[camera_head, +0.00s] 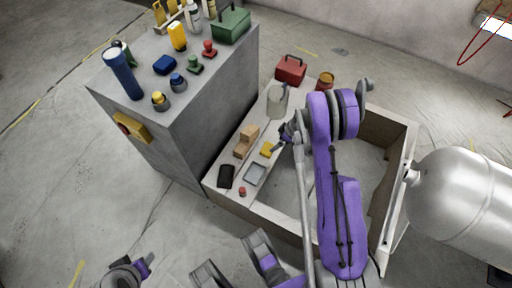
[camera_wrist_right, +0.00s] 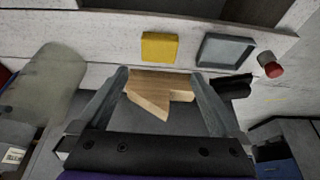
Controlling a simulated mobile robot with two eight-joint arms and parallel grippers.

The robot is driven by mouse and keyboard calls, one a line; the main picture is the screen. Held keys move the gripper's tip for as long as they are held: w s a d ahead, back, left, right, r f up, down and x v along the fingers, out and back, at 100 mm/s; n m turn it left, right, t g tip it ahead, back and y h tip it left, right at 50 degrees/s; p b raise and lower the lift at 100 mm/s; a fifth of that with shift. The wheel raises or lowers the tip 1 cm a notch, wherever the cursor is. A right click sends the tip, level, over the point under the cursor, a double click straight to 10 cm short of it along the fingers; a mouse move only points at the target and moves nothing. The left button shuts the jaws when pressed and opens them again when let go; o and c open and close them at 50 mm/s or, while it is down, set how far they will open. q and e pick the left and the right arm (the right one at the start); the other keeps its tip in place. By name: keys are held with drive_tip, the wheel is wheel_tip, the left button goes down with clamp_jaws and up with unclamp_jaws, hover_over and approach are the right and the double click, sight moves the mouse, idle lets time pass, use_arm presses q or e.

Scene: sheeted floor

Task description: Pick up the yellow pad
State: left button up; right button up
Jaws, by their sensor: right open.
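The yellow pad (camera_head: 267,148) lies on the pale ledge of the low frame, beside the wooden blocks. In the right wrist view the yellow pad (camera_wrist_right: 160,47) is a small square on the pale board, just beyond the fingertips. My right gripper (camera_head: 288,134) is above the ledge, up and right of the pad in the head view. In the wrist view its fingers (camera_wrist_right: 160,74) are apart, with no object held; wooden blocks (camera_wrist_right: 155,92) show in the gap. A grey and purple part of mine (camera_head: 128,271) shows at the lower left; its jaws are not clear.
On the ledge are wooden blocks (camera_head: 245,141), a grey tray (camera_head: 255,173), a black item (camera_head: 226,176), a small red cylinder (camera_head: 242,191), a translucent cup (camera_head: 277,100) and a red toolbox (camera_head: 291,69). A grey cabinet (camera_head: 210,120) stands left, a metal tank (camera_head: 465,205) right.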

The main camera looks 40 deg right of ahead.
drive_tip(key=b, duration=0.1)
approach(268, 148)
drive_tip(key=x, duration=0.3)
drive_tip(key=shift+s, duration=0.25)
drive_tip(key=b+x, duration=0.1)
drive_tip(key=x, duration=0.4)
drive_tip(key=shift+w+a+f+b, duration=0.1)
drive_tip(key=shift+w+f+b, duration=0.2)
drive_tip(key=shift+b, duration=0.1)
drive_tip(key=c, duration=1.1)
wheel_tip(268, 148, up, 10)
drive_tip(key=p, duration=0.2)
drive_tip(key=shift+p, duration=0.3)
